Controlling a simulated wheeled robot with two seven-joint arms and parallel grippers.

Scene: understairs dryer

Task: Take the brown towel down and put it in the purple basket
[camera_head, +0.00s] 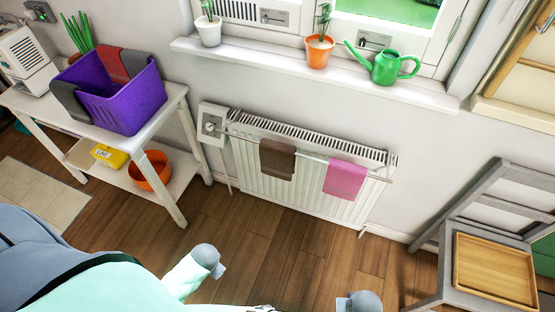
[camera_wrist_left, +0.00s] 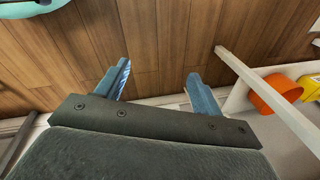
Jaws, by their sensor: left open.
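The brown towel (camera_head: 277,160) hangs over the rail in front of the white radiator under the window. The purple basket (camera_head: 122,100) stands on the white table at the left, with a dark red cloth (camera_head: 112,66) and a grey cloth (camera_head: 70,103) over its rim. My left gripper (camera_wrist_left: 158,88) shows in the left wrist view, its two blue-grey fingers apart, with only the wooden floor between them. It is away from the towel and the basket.
A pink towel (camera_head: 345,179) hangs on the rail right of the brown one. An orange bowl (camera_head: 150,170) and yellow box (camera_head: 108,156) sit on the table's lower shelf. A grey chair (camera_head: 510,172) with a wooden tray (camera_head: 495,270) stands right. Floor before the radiator is clear.

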